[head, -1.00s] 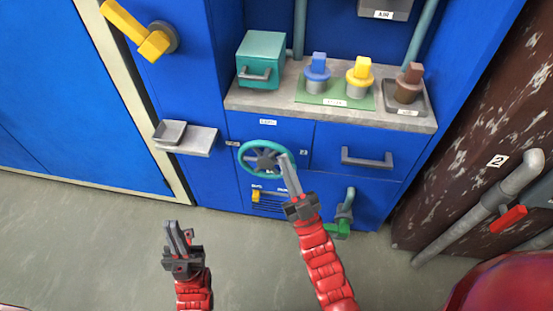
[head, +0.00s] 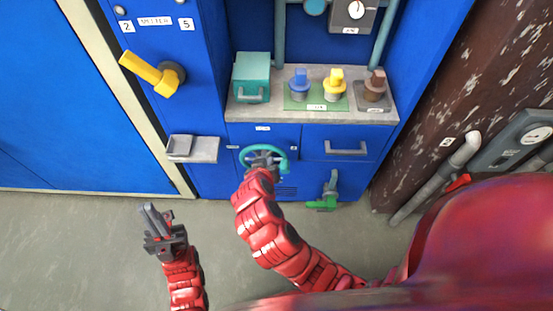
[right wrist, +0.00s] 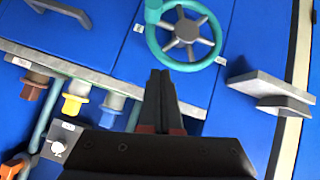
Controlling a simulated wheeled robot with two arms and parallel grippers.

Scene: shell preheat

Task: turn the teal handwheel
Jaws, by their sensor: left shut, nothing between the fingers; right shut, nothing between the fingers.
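The teal handwheel (head: 284,160) is on the blue cabinet front below the counter. In the head view my right gripper (head: 262,158) is in front of its middle, and my wrist hides its lower part. In the right wrist view the whole grey-spoked wheel (right wrist: 187,30) shows, apart from its cut-off top, with a teal knob (right wrist: 153,12) at its upper left. My right gripper's shut, empty fingers (right wrist: 160,75) point toward the rim, just to its lower left; I cannot tell whether they touch. My left gripper (head: 153,212) is shut and empty over the floor, away from the cabinet.
The grey counter (head: 225,112) above carries a teal box (head: 252,72) and blue, yellow and brown-topped pieces. A grey ledge (head: 205,150) juts out left of the wheel. A drawer handle (head: 346,150) and green valve (head: 322,204) lie to the right. Floor at left is clear.

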